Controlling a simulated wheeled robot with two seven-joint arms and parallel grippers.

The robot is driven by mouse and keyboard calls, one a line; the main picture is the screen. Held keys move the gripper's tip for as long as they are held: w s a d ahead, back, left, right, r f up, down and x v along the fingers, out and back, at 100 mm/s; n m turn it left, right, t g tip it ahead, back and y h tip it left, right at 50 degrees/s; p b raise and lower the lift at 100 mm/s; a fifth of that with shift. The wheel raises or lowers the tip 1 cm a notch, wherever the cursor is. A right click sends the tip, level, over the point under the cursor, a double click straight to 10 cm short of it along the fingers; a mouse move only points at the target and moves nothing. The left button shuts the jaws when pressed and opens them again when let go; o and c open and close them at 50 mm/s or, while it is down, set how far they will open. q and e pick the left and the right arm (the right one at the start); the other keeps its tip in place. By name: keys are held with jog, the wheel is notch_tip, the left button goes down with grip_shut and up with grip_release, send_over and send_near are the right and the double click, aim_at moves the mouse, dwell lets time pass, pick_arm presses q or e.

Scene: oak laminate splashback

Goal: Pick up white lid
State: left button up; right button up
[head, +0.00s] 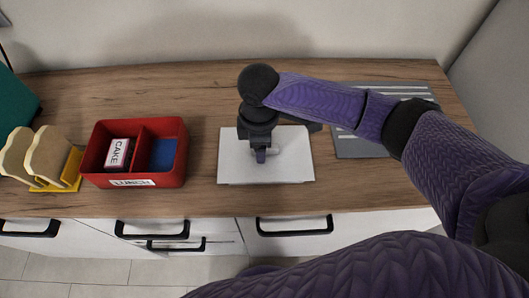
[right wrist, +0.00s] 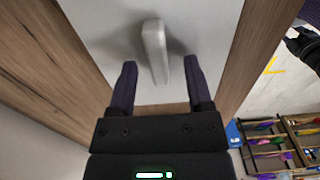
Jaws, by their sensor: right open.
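The white lid (head: 233,163) is a flat, roughly square plate lying on the wooden counter. Its raised handle (right wrist: 155,50) stands up in the right wrist view, with the lid's pale surface (right wrist: 105,30) around it. My right gripper (head: 261,157) is over the lid near its middle and hides part of it. In the right wrist view, the two dark fingers of my right gripper (right wrist: 160,75) are apart, one on each side of the handle, with visible gaps. I cannot tell how far the fingertips are above the lid. My left gripper does not show in the head view.
A red two-part box (head: 134,181) with a CAKE packet (head: 118,153) and a blue item stands left of the lid. Bread-like slices in a yellow holder (head: 72,168) are farther left. A grey ridged board (head: 355,147) lies to the right. The counter (head: 202,150) is bare between box and lid.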

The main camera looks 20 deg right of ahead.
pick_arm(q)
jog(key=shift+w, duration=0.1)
pick_arm(e)
grip_shut()
dwell(0.3)
